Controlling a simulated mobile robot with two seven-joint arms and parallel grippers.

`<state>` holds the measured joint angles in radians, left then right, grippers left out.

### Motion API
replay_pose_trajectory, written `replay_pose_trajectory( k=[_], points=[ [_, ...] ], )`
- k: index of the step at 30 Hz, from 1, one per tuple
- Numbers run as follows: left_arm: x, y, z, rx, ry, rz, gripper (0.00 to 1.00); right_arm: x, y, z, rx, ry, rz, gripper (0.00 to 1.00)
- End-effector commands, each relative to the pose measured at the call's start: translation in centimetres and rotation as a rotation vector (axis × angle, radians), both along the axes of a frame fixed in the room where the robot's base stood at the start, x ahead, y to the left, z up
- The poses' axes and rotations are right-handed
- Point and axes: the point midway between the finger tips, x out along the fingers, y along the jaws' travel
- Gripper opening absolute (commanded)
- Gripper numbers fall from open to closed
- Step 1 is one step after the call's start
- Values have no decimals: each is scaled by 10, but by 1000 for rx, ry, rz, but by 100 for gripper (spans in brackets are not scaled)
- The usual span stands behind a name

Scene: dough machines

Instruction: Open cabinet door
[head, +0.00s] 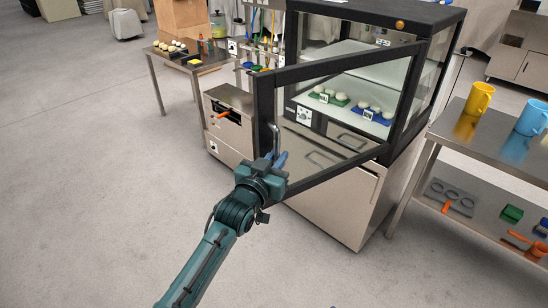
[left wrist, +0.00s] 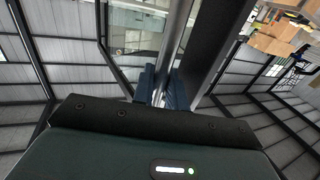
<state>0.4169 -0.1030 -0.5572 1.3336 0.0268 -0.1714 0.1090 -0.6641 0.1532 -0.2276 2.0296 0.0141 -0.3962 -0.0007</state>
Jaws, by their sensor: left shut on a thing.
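The cabinet (head: 432,20) has a black frame and glass walls and stands on a steel base. Its black-framed glass door (head: 335,66) is swung partly open towards me, hinged on the right side. My left gripper (head: 276,158) is shut on the door's metal handle (head: 274,138) near the door's free left edge. In the left wrist view the blue fingers (left wrist: 165,88) close around the upright bar of the handle. Inside the cabinet, a green tray (head: 326,99) and a blue tray (head: 372,117) hold pale dough balls. My right gripper is not in view.
A steel table (head: 452,130) with a yellow mug (head: 479,98) and a blue mug (head: 531,117) stands close on the right. A small table (head: 160,58) with dough balls stands behind on the left. The floor at left and front is clear.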

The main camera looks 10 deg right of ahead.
Motion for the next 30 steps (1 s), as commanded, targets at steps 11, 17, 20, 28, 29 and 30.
replay_pose_trajectory(
  k=[11,17,20,28,29,30],
  points=[
    [0,-2,2,-3,-4,-3,22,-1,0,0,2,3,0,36],
    [0,-1,1,-2,-2,-1,32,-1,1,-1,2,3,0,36],
    [0,0,1,-2,-1,0,32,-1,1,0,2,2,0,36],
    [-14,9,-1,-1,1,1,32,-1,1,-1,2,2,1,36],
    [-18,12,-1,-1,1,0,32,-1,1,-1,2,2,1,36],
    [-24,15,-1,-1,0,0,32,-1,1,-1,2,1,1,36]
  ],
)
